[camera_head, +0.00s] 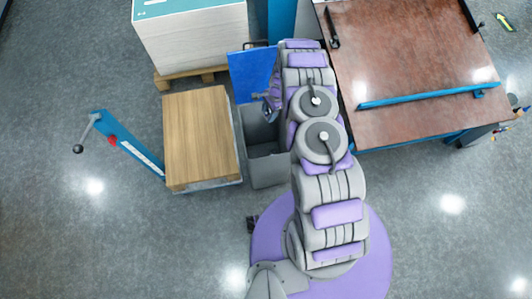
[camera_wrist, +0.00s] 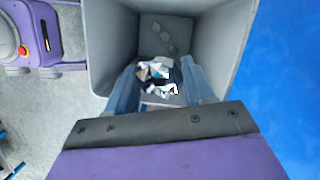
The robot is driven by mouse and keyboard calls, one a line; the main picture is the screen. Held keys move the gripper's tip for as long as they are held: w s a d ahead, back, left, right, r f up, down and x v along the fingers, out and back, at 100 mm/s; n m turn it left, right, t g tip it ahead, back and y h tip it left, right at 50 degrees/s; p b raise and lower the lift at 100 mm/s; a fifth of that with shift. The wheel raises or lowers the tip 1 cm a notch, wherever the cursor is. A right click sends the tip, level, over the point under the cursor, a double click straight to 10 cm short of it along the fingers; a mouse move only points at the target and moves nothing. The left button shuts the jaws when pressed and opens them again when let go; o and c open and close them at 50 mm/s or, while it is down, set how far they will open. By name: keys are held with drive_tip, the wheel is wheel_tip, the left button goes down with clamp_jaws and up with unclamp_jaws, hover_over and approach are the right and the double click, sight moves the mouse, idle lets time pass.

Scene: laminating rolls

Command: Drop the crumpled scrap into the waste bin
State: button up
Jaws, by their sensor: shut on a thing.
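The crumpled scrap (camera_wrist: 157,72), white with dark and tan patches, sits between the two fingers of my gripper (camera_wrist: 158,84) in the wrist view. My gripper is shut on it. The grey waste bin (camera_wrist: 108,45) is open beneath, and the scrap appears over its opening; the exact height above the rim is hard to tell. In the head view the bin (camera_head: 266,172) stands left of my arm, which hides part of it. The scrap cannot be made out in the head view.
A wood-topped stand (camera_head: 200,135) is left of the bin. A blue panel (camera_head: 250,72) is beyond the bin, and a white block on a pallet (camera_head: 190,78) is at the back left. A brown table (camera_head: 415,60) with a blue bar (camera_head: 430,96) stands right of my arm.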

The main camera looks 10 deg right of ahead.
drive_tip(key=f, duration=0.1)
drive_tip(key=f+b, duration=0.1)
drive_tip(key=f, duration=0.2)
drive_tip(key=shift+s+d, duration=0.1)
drive_tip(key=shift+d, duration=0.2)
drive_tip(key=shift+a+f+b, duration=0.2)
drive_tip(key=shift+f+b, duration=0.15)
drive_tip(key=shift+f, duration=0.3)
drive_tip(key=o, duration=1.1)
drive_tip(key=shift+d, duration=0.1)
drive_tip(key=shift+r, duration=0.1)
drive_tip(key=p+v, duration=0.2)
drive_tip(key=v, duration=1.5)
drive_tip(key=shift+d+p, duration=0.2)
drive_tip(key=shift+p, duration=0.1)
